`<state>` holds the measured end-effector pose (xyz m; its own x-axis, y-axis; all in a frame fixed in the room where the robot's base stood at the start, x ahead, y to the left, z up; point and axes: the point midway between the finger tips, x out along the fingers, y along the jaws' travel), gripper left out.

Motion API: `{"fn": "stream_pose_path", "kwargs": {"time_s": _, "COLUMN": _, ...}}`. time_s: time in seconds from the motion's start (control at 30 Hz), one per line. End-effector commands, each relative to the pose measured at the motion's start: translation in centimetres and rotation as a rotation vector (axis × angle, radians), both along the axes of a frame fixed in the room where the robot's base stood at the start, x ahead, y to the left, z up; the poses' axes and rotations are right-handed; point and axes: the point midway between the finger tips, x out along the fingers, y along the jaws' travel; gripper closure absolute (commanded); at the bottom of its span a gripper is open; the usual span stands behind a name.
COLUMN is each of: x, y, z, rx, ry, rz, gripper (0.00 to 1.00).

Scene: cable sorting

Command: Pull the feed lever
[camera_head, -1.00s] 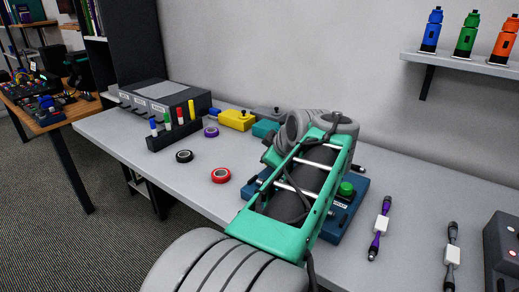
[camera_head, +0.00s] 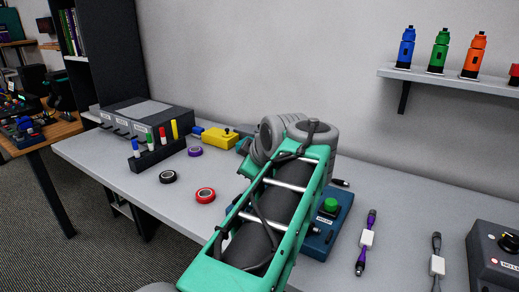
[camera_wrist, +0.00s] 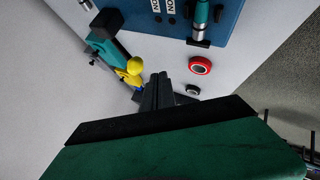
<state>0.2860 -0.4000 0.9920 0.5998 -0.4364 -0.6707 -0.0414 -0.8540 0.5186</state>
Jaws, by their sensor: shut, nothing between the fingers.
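A blue device (camera_head: 340,222) with a green button (camera_head: 329,205) sits on the grey table, partly hidden behind my arm in the head view. The wrist view shows part of a blue panel (camera_wrist: 228,25) at the top, with white labels and a teal and silver cylinder (camera_wrist: 200,18). I cannot tell whether this cylinder is the feed lever; no part is clearly a lever. My gripper (camera_wrist: 160,78) is shut and empty, apart from the panel in the picture. In the head view my arm hides the gripper.
Red tape (camera_head: 205,195), black tape (camera_head: 168,177) and purple tape (camera_head: 195,152) lie left of my arm. A yellow box (camera_head: 218,139) stands behind them. A purple cable (camera_head: 366,243) and a grey control box (camera_head: 497,260) are at the right. Bottles stand on a wall shelf (camera_head: 430,75).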

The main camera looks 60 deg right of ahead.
Motion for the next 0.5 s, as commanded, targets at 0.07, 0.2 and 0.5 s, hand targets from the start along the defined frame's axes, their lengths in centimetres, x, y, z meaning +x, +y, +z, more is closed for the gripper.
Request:
{"fn": "stream_pose_path", "kwargs": {"time_s": 0.07, "x": -1.6, "y": 0.6, "z": 1.7, "rx": -0.004, "ry": 0.002, "rz": -0.009, "gripper": 1.00}}
{"fn": "stream_pose_path", "kwargs": {"time_s": 0.2, "x": -3.6, "y": 1.9, "z": 4.0, "rx": -0.002, "ry": 0.001, "rz": -0.010, "gripper": 1.00}}
{"fn": "stream_pose_path", "kwargs": {"time_s": 0.5, "x": -5.5, "y": 3.4, "z": 6.0, "rx": 0.000, "ry": 0.001, "rz": -0.006, "gripper": 1.00}}
